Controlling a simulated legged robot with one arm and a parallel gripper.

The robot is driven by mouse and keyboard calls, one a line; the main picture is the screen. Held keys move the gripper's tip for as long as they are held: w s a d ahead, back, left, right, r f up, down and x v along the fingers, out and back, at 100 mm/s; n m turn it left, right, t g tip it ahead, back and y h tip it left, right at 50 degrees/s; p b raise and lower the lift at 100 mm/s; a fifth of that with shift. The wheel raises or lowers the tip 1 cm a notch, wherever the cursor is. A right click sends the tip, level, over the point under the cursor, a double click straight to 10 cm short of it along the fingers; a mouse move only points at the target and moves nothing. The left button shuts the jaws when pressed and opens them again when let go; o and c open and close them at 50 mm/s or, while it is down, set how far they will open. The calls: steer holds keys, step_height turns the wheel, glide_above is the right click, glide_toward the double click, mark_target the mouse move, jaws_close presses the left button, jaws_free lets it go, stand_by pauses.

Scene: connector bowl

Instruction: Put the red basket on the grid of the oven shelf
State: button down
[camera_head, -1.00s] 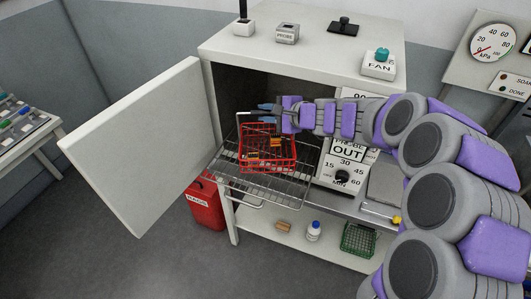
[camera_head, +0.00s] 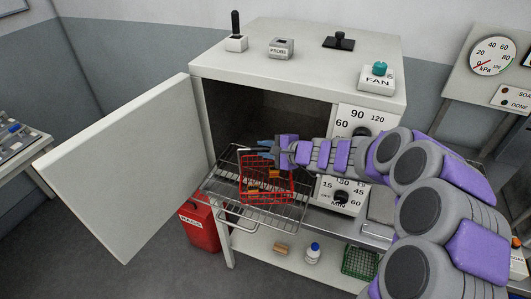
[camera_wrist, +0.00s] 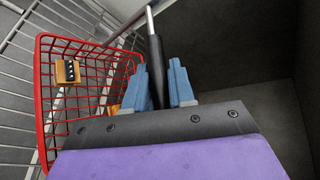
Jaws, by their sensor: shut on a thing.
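The red wire basket (camera_head: 266,196) is over the wire grid of the oven shelf (camera_head: 226,190), which is pulled out of the open oven. It holds small orange parts, one with dark pins, seen in the wrist view. I cannot tell whether the basket's underside touches the grid. My gripper (camera_head: 268,149) is at the basket's far edge. In the wrist view its blue fingers (camera_wrist: 166,84) are shut on a black grip (camera_wrist: 157,70) with a metal rod, apparently the basket's handle. The basket (camera_wrist: 42,100) is on the left there, partly hidden by my wrist.
The oven door (camera_head: 125,165) stands open at left. The control panel (camera_head: 350,120) is right of the opening, close to my arm. The oven's interior looks empty.

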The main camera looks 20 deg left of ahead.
steer(key=shift+f, duration=0.25)
steer(key=c, duration=1)
jaws_free()
steer(key=shift+a, duration=0.2)
steer(key=shift+o, duration=0.2)
steer(key=shift+s+d, duration=0.1)
steer(key=shift+d, duration=0.05)
steer(key=p+v, duration=0.2)
steer(key=v, duration=1)
